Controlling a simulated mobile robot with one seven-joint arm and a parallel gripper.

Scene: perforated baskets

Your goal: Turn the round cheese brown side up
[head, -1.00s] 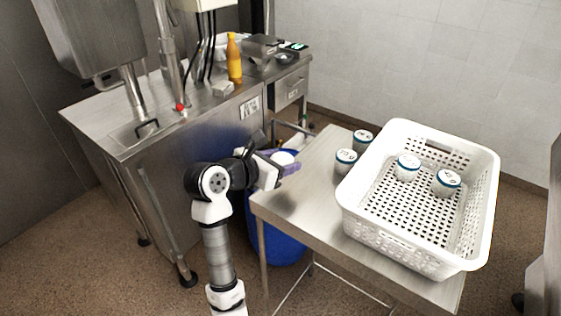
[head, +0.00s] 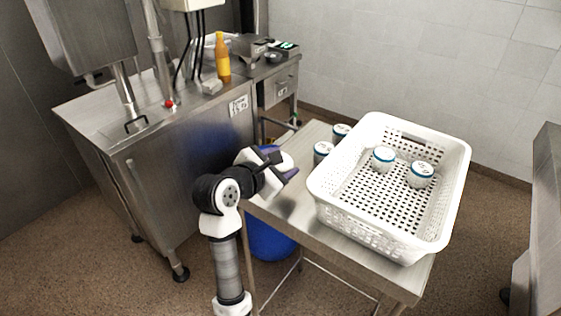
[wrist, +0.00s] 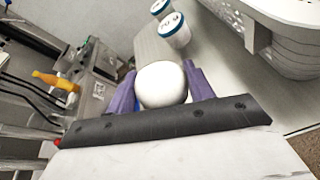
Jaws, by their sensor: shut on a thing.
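The round cheese (wrist: 161,84) shows as a smooth white rounded shape between the purple fingers of my gripper (wrist: 162,77) in the wrist view. The fingers are shut on it from both sides. No brown side is visible from here. In the head view my gripper (head: 281,167) is at the left end of the small steel table (head: 291,205), and a bit of the white cheese (head: 287,160) shows by the fingers. The height above the table is hard to tell.
A white perforated basket (head: 322,204) stands on the table's right, with two blue-rimmed white tubs (head: 383,160) inside. Two similar tubs (head: 322,152) stand left of it. A blue bin (head: 268,238) is below the table's left end. A steel counter (head: 180,135) stands behind left.

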